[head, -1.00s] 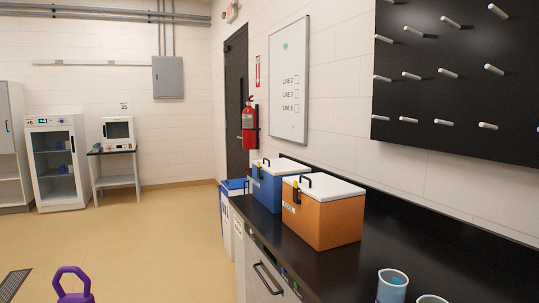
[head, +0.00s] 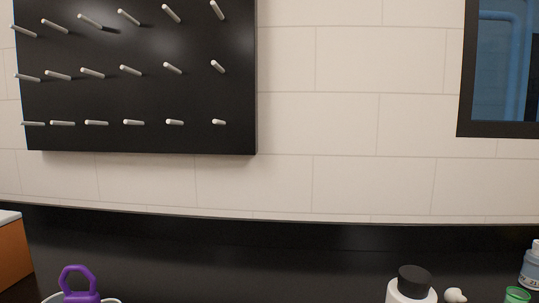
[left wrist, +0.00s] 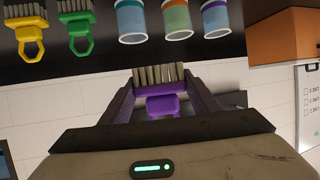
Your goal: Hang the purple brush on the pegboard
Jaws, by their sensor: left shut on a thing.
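The purple brush (head: 79,283) shows at the bottom left of the head view, with its ring handle pointing up and its lower part cut off by the frame. In the left wrist view the purple brush (left wrist: 160,97) sits between the two fingers of my left gripper (left wrist: 158,98), which is shut on it, with its bristles pointing away from the wrist. The black pegboard (head: 140,100) hangs on the wall at the upper left of the head view, with rows of light pegs that look bare. The brush appears below the pegboard in the picture. My right gripper is not in view.
The dark counter (head: 250,265) runs along the wall. A white bottle with a black cap (head: 413,285) stands at the lower right. An orange box (head: 12,255) is at the left edge. The left wrist view shows yellow (left wrist: 24,35) and green brushes (left wrist: 79,30) and several cups (left wrist: 176,20).

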